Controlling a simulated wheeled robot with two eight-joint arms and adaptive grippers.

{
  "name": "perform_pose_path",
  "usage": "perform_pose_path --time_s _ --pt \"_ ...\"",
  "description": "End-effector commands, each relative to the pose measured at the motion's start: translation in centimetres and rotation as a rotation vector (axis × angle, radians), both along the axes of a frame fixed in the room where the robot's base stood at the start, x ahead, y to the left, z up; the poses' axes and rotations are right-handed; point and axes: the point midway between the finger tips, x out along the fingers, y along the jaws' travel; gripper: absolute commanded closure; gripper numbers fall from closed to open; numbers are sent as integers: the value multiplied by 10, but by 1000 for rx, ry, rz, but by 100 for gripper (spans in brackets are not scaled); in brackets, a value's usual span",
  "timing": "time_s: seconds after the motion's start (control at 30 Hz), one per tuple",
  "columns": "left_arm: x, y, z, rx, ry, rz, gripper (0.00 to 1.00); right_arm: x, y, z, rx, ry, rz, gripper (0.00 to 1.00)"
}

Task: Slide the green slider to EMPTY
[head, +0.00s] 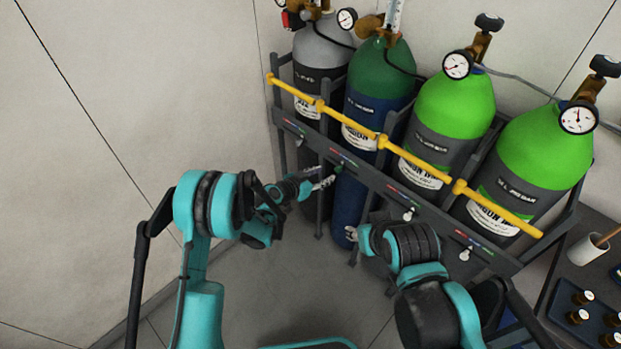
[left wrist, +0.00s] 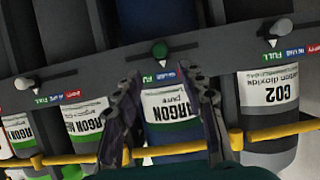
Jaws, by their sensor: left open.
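The green slider (left wrist: 160,50) is a round green knob on the dark rail of the cylinder rack. In the left wrist view, which looks upside down, it sits by the FULL label, near the blue IN USE label. The EMPTY label is not clearly visible, perhaps behind a finger. My left gripper (left wrist: 165,110) is open, its fingers on either side of the argon label, with the knob beyond the tips and no clear contact. In the head view my left gripper (head: 324,182) is close to the rail. My right gripper (head: 351,234) is lower, partly hidden; its jaws are unclear.
White sliders (head: 409,214) (head: 465,254) sit farther right along the rail. A yellow bar (head: 383,142) runs across the gas cylinders (head: 455,105). A dark table (head: 565,285) with small brass parts and a white cup (head: 588,250) is at right. Wall is at left.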

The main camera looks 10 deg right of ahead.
Motion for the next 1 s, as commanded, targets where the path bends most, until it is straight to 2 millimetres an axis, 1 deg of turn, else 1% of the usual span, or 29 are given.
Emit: perform_pose_path --time_s 0.03,0.17,0.4,0.6,0.73,0.93,0.97,1.0 --pt "0 -3 -6 -3 -5 -5 59 0 0 -1 0 0 0 60" --pt "5 -12 -13 -6 -9 -9 59 0 0 -5 0 0 0 60" --pt "27 -40 -29 -5 -9 -9 59 0 0 -19 0 0 0 60" --pt "41 -57 -37 -4 -7 -8 59 0 0 -26 0 0 0 60" --pt "44 -61 -37 -4 -8 -7 59 0 0 -27 0 0 0 60" --pt "44 -61 -37 -4 -8 -7 59 0 0 -27 0 0 0 60" --pt "44 -61 -37 -4 -8 -7 62 0 0 -27 0 0 0 60" --pt "44 -61 -37 -4 -8 -7 72 0 0 -27 0 0 0 60"
